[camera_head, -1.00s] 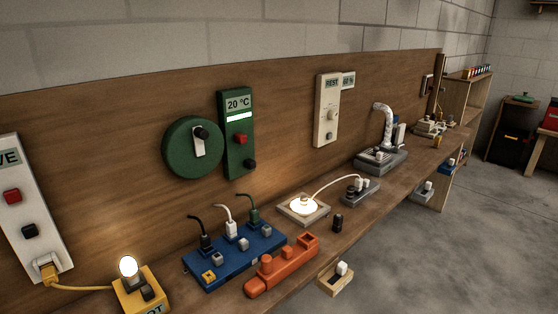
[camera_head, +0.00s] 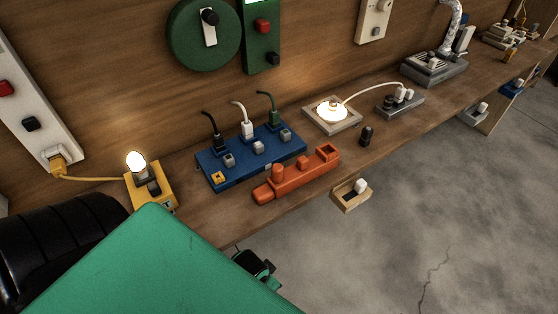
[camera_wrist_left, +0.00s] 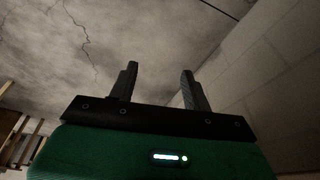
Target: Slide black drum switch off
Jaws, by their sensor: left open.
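A green round drum (camera_head: 203,35) is on the wooden back panel, cut by the top edge of the head view. It carries a white upright slot plate (camera_head: 209,32) with a black knob (camera_head: 210,17) at its upper end. A small black cylinder (camera_head: 366,135) also stands on the bench near its front edge; I cannot tell which one the task names. My left arm's green housing fills the lower left, in front of the bench and well below the drum. My left gripper is open and empty in the left wrist view (camera_wrist_left: 158,84). My right gripper is out of view.
A blue strip (camera_head: 250,158) with several plugs, an orange boat-shaped piece (camera_head: 298,175) and a yellow lamp box (camera_head: 152,188) crowd the near bench. A lit round lamp (camera_head: 332,112) stands farther back. A small wooden box (camera_head: 350,195) juts from the front edge. The floor is clear.

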